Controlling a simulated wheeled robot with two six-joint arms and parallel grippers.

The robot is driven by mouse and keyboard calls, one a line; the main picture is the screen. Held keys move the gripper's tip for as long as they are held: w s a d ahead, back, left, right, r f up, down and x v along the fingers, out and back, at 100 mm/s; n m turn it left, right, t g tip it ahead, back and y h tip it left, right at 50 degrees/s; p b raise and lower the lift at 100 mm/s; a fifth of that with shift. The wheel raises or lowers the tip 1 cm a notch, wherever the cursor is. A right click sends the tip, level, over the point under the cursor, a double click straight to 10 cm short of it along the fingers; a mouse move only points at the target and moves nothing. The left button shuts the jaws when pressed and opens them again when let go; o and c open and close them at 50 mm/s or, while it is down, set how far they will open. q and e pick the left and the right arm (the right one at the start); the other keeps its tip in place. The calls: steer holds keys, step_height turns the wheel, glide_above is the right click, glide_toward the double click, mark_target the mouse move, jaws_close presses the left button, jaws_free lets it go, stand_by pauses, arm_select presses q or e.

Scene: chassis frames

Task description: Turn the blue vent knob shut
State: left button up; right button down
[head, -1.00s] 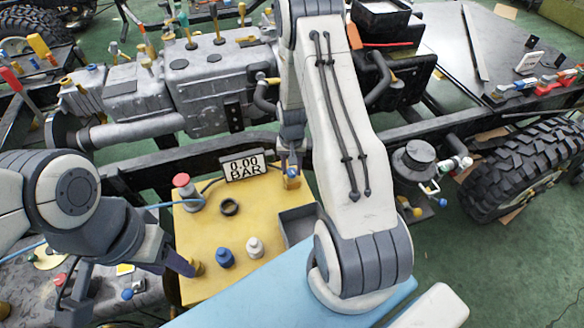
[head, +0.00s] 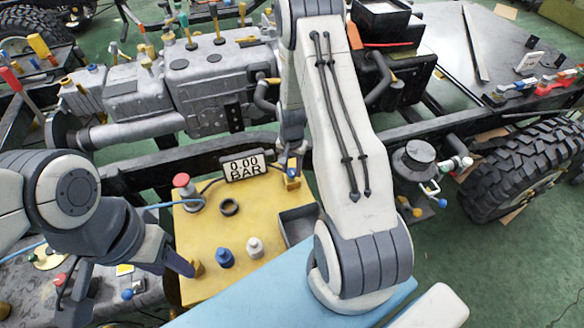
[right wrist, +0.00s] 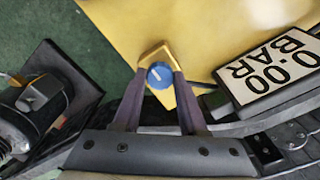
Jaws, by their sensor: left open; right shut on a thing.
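The blue vent knob (right wrist: 159,75) sits at a corner of the yellow panel (head: 240,215), in a yellow mount, with a white line on its top. My right gripper (right wrist: 160,84) is shut on it, one purple finger on each side. In the head view the knob (head: 292,165) shows only as a small blue patch below my right wrist, partly hidden. The gauge (head: 244,168) beside it reads 0.00 BAR. My left gripper (head: 135,285) is open and empty at the left edge of the panel, one finger near a small brass fitting (head: 197,268).
The panel also carries a red button (head: 182,181), a black ring (head: 229,207), a blue cap (head: 225,257), a white cap (head: 255,247) and a grey tray (head: 297,225). The black chassis rail and grey engine (head: 215,85) stand behind it. A tyre (head: 525,165) is at right.

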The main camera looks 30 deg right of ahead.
mark_target(292, 171)
steer(key=shift+c, duration=2.2)
jaws_free()
steer(key=shift+r, duration=0.1)
step_height(292, 171, up, 10)
steer(key=shift+r+b, duration=0.2)
steer(key=shift+b, duration=0.15)
